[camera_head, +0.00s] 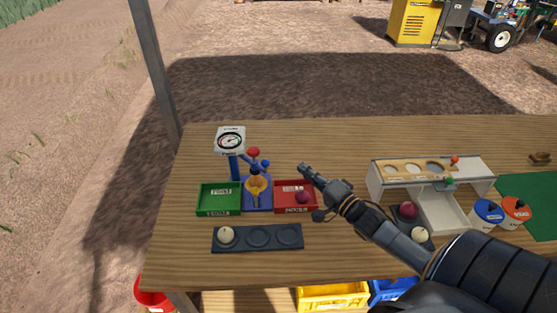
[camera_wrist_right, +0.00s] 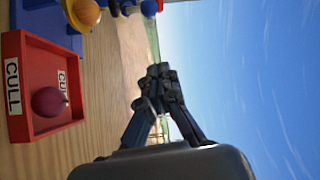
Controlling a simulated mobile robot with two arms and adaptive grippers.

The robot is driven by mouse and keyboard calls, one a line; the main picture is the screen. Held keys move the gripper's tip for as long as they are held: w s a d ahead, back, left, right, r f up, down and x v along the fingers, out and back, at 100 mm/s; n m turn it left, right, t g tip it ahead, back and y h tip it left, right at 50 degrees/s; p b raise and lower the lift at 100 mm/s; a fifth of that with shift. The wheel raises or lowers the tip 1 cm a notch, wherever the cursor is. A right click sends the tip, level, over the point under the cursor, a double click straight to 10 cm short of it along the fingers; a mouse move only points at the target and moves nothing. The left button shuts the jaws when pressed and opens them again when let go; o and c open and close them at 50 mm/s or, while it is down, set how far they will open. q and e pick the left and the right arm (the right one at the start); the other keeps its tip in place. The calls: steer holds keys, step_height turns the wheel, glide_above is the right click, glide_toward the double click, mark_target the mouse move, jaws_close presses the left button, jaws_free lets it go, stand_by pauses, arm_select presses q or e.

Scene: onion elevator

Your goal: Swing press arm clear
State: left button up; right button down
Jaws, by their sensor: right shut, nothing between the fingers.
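The press (camera_head: 235,168) is a blue stand with a white dial gauge (camera_head: 230,141) on top, at the back left of the table. A red knob (camera_head: 253,152) and a small blue ball (camera_head: 265,163) sit at its right side. A yellow onion (camera_head: 256,186) rests below the red knob; it also shows at the top of the right wrist view (camera_wrist_right: 86,12). My right gripper (camera_head: 307,172) is shut and empty, above the table to the right of the press and apart from it. Its fingertips meet in the right wrist view (camera_wrist_right: 160,72). My left gripper is out of view.
A green tray (camera_head: 204,208) and a red CULL tray (camera_head: 283,210) holding a red onion (camera_head: 302,196) flank the press base. A dark three-hollow tray (camera_head: 239,247) with a white onion is in front. A white sizing stand (camera_head: 374,178) is right.

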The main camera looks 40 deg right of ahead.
steer(key=w+a+r+p, duration=0.1)
steer(key=w+p, duration=0.1)
steer(key=w, duration=0.8)
steer(key=a, duration=0.1)
steer(key=s+a+p, duration=0.1)
steer(key=a+f+p, duration=0.1)
steer(key=shift+s+a, duration=0.25)
steer(key=shift+s, duration=0.15)
steer(key=shift+w, duration=0.1)
steer(key=shift+a, duration=0.1)
